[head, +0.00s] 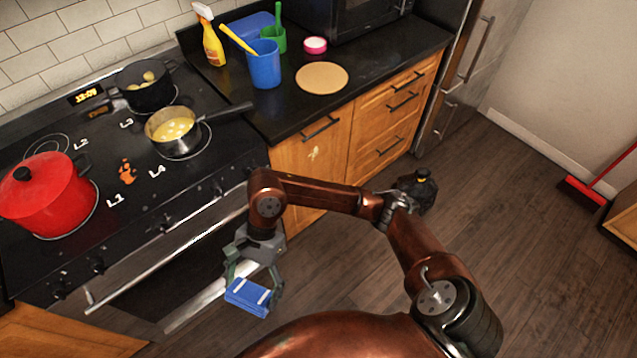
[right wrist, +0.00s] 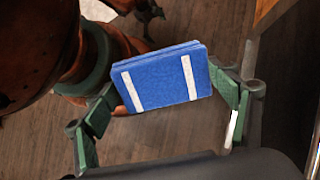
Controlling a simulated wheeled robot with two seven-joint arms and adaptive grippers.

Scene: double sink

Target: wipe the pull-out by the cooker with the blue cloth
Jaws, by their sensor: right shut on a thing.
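The blue cloth (head: 248,297) is a folded pad with two pale stripes. My right gripper (head: 254,284) is shut on it, in front of the cooker and above the floor. In the right wrist view the cloth (right wrist: 165,78) sits between the green-padded fingers (right wrist: 168,100). The pull-out by the cooker (head: 296,158) is a wooden front with a dark bar handle, just right of the cooker; it looks shut. A pale yellowish smear (head: 314,153) shows on its front. My right forearm hides its lower part. The cloth is apart from it. My left gripper is not in view.
The cooker (head: 225,165) bears a red pot (head: 45,195), a dark pot (head: 143,87), a saucepan (head: 172,128) with its handle toward the counter, and an orange spill (head: 127,172). The counter holds a spray bottle (head: 211,42) and blue bucket (head: 264,68).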

